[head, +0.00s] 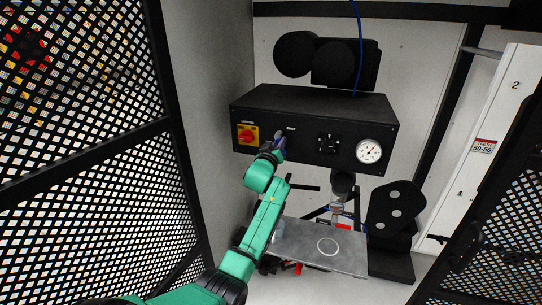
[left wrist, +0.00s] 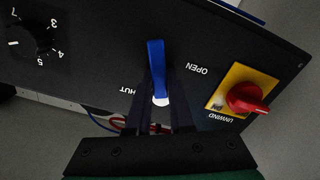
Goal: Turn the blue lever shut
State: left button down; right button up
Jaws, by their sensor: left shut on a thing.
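The blue lever (left wrist: 156,57) is on the front of a black control box (head: 312,128). In the left wrist view it stands nearly upright in the picture, between the "OPEN" label on its right and the partly covered "SHUT" label on its left. My left gripper (left wrist: 160,92) is shut on the lever, with a dark finger on each side of it. In the head view my left gripper (head: 279,146) is at the box front, and the lever is mostly hidden by it. My right gripper is in neither view.
A red knob on a yellow plate (head: 247,135) sits left of the lever. A black dial (head: 327,143) and a white gauge (head: 369,151) are to the right. A metal plate (head: 348,256) is below. Mesh panels (head: 80,90) flank the space.

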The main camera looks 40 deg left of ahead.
pick_arm(q)
jog(key=shift+w+d+n, duration=0.1)
jog(key=shift+d+n, duration=0.1)
jog(key=shift+n, duration=0.8)
jog(key=n, duration=0.1)
jog(key=n+p, duration=0.1)
jog(key=n, duration=0.1)
jog(key=shift+d+r+n, duration=0.25)
jog(key=shift+r+n, duration=0.15)
jog(key=n+p, duration=0.2)
jog(key=n, duration=0.1)
jog(key=shift+w+d+r, duration=0.1)
jog(key=shift+r, duration=0.2)
jog(key=shift+r+n+p, duration=0.2)
jog(key=shift+n+p, duration=0.95)
jog(key=shift+n, duration=1.05)
jog(key=c, duration=0.8)
grip_release()
